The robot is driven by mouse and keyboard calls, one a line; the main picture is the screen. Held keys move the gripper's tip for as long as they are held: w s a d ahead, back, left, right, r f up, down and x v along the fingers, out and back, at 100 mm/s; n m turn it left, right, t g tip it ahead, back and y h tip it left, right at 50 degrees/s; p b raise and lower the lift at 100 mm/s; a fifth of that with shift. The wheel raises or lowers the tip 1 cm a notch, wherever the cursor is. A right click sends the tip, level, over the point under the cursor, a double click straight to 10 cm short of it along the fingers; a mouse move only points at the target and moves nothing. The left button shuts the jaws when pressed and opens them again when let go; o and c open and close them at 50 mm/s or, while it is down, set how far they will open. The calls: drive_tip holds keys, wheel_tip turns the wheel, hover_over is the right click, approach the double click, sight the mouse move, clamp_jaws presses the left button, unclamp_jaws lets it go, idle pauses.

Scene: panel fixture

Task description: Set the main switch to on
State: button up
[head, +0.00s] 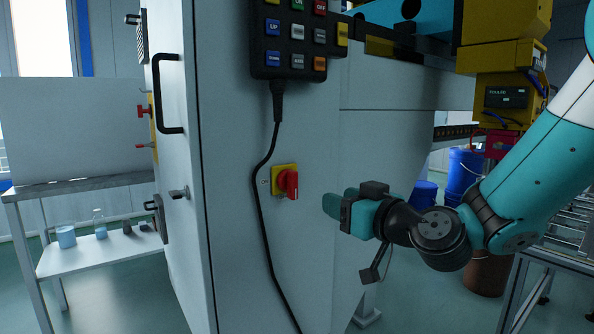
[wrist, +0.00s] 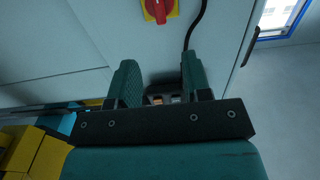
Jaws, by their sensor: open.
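The main switch (head: 290,183) is a red rotary knob on a yellow plate, set on the side of the pale grey cabinet. In the head view its handle looks roughly upright. It also shows at the top edge of the wrist view (wrist: 157,9), partly cut off. My gripper (head: 328,205) is to the right of the switch and a little lower, apart from it. In the wrist view my gripper (wrist: 160,75) has its two teal fingers spread with nothing held between them.
A black pendant (head: 296,45) with coloured buttons hangs above the switch, and its cable (head: 259,195) runs down just left of it. The cabinet has a black door handle (head: 169,93). A shelf table (head: 90,257) stands at left; blue buckets (head: 463,170) stand behind my arm.

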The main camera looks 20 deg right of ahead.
sight(296, 183)
drive_tip(key=p+x, duration=1.2)
drive_tip(key=p, duration=0.1)
drive_tip(key=shift+w+r, duration=0.1)
drive_tip(key=shift+r, duration=0.1)
drive_tip(key=shift+w+a+f+p, duration=0.1)
drive_tip(key=shift+w+f+p, duration=0.05)
drive_tip(key=shift+w+p, duration=0.4)
drive_tip(key=shift+w+a+f+p, duration=0.15)
drive_tip(key=shift+w+p, duration=0.2)
drive_tip(key=shift+p, duration=0.3)
clamp_jaws()
